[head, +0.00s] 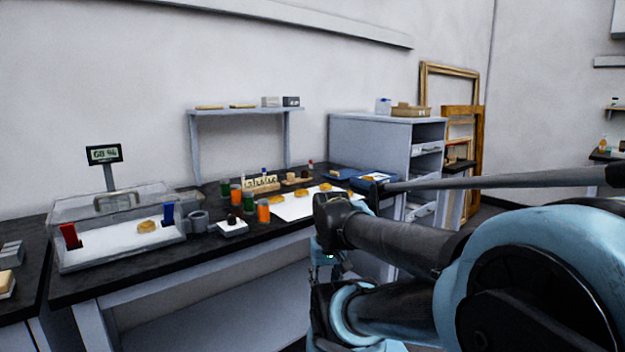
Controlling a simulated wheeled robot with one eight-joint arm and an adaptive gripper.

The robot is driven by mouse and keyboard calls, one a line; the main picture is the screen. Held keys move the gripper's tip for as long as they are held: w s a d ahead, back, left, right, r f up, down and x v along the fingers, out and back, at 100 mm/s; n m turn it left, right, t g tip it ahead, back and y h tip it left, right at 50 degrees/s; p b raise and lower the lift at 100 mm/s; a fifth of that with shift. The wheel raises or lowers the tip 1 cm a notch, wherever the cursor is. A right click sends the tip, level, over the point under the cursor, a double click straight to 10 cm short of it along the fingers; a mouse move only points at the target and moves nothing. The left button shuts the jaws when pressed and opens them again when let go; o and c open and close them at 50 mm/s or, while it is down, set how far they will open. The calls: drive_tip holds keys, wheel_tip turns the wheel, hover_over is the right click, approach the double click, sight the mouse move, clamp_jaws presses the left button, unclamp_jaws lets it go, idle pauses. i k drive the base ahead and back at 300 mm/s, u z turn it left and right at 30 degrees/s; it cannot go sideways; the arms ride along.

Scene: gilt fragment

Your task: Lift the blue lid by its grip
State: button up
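Two flat blue pieces lie at the far right end of the dark bench. The left one (337,173) looks flat and closed, and may be the blue lid; its grip is too small to make out. The right one (361,181) holds something pale with a small golden piece. My arm reaches in from the right and its dark and light-blue links fill the lower right. My gripper cannot be made out clearly among the links in front of the bench. I cannot see its fingertips or anything held.
White sheet (290,210) bears golden fragments. Colored cups (263,213), a wooden rack (261,184) and a clear-walled case (75,257) with red and blue upright pieces stand left. A grey cabinet (370,145) stands behind; frames (461,115) lean right.

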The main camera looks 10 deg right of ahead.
sight(345, 174)
drive_tip(key=u, duration=1.4)
drive_tip(key=k, duration=1.4)
drive_tip(key=z, duration=1.65)
drive_tip(key=i, duration=1.65)
drive_tip(key=u, duration=0.05)
